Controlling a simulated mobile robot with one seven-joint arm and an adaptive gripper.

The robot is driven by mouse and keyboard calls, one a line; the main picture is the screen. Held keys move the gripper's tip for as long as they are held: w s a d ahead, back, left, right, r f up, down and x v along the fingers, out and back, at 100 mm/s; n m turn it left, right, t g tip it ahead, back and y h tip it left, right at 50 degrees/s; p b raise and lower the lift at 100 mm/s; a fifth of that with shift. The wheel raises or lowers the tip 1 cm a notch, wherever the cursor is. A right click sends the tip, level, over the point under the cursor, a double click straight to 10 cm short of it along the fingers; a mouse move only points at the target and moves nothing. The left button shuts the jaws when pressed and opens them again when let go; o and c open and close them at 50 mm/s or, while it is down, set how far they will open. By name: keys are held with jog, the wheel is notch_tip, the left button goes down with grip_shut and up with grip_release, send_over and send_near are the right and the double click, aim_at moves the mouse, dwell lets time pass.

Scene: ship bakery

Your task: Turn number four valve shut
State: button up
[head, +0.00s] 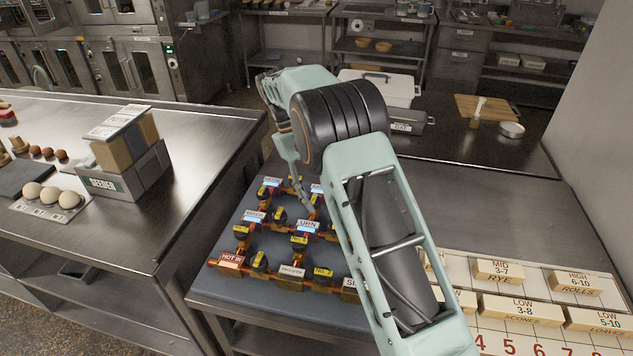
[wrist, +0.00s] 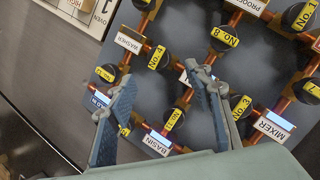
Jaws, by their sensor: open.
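The number four valve (wrist: 160,59) is a black round knob with a yellow "No. 4" strip, on copper piping in the wrist view. Its strip lies at a slant. My gripper (wrist: 158,77) is open, its two blue-padded fingers apart, with the knob just beyond and between the tips. I cannot tell the gap in depth; nothing is held. In the head view my gripper (head: 304,195) is over the valve board (head: 215,283), and my arm hides the board's right part. I cannot pick out number four there.
Similar knobs stand close by: No. 8 (wrist: 225,38), No. 3 (wrist: 240,108) and No. 1 (wrist: 300,16). A "WASHER" label plate (wrist: 130,43) is left of number four. Right of the board is a numbered panel with label blocks (head: 500,270). A lidded bin (head: 385,85) stands behind.

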jog(key=shift+v, duration=1.95)
jog(key=shift+r, duration=0.1)
